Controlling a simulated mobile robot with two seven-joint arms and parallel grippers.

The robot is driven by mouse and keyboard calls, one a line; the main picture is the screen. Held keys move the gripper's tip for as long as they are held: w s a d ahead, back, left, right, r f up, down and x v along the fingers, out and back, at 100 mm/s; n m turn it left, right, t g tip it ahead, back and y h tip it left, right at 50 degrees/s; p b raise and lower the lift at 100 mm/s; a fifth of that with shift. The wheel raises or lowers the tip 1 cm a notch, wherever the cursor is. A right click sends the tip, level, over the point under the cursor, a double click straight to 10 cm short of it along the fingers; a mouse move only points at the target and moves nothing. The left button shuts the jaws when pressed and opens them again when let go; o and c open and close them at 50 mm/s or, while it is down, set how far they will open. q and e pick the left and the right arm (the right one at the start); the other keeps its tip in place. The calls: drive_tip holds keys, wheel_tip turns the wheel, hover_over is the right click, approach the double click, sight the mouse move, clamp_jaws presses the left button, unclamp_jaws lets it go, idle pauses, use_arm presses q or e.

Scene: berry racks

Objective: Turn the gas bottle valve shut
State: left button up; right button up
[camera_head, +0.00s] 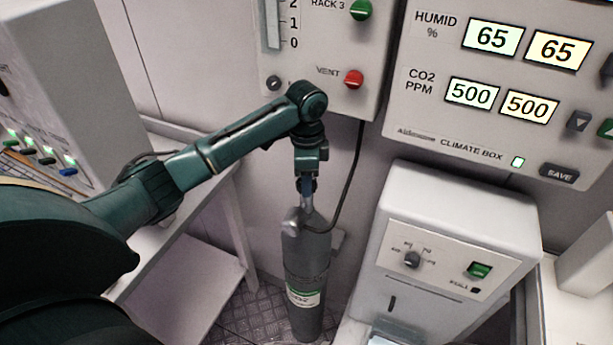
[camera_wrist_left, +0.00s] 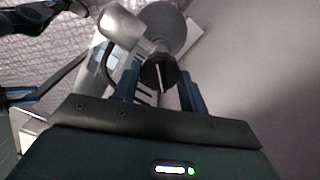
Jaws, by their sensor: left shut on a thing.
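The grey gas bottle (camera_head: 304,262) stands upright on the floor by the wall, with a green-and-white label on its side. My left gripper (camera_head: 306,190) points down at the bottle's top. In the left wrist view the black round valve knob (camera_wrist_left: 158,73) with a white line across its face lies between the two blue fingers of my left gripper (camera_wrist_left: 160,88). The gripper is shut on this knob. A silver fitting (camera_wrist_left: 121,25) sits beside the knob. In the head view the gripper hides the knob.
A dark hose (camera_head: 355,180) runs from the bottle's top up the wall. A white box with a dial (camera_head: 455,215) stands close on the right. A white bench (camera_head: 190,290) is on the left. Wall panels, one with a red vent button (camera_head: 354,79), hang above.

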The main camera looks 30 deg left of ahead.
use_arm(q)
drive_tip(key=n, duration=1.4)
drive_tip(key=shift+n, duration=0.3)
drive_tip(key=n, duration=1.1)
drive_tip(key=shift+r+n, duration=0.1)
drive_tip(key=shift+n, duration=0.3)
drive_tip(key=shift+w, duration=0.1)
drive_tip(key=o, duration=1)
drive_tip(key=shift+c, duration=0.2)
